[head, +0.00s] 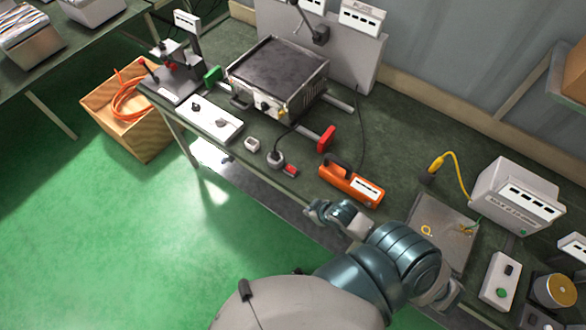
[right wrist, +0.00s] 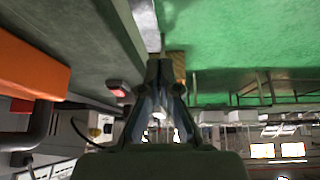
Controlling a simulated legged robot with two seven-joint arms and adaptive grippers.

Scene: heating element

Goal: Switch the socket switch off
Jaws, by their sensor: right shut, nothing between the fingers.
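The socket switch is a small red switch (head: 290,170) near the front edge of the bench, beside a round grey socket (head: 276,159) with a dark cable plugged in. The red switch also shows in the right wrist view (right wrist: 117,88), left of the fingers. My right gripper (head: 312,211) is shut and empty, near the bench's front edge, below and right of the switch and apart from it. Its fingers (right wrist: 165,68) come together in the right wrist view. Whether the switch is on or off is too small to tell. My left gripper is not in view.
An orange tool (head: 350,184) lies on the bench (head: 395,150) just right of the switch and also shows in the right wrist view (right wrist: 30,68). A small white box (head: 252,144) and a white panel (head: 210,122) sit to the left. A metal heating unit (head: 278,75) stands behind.

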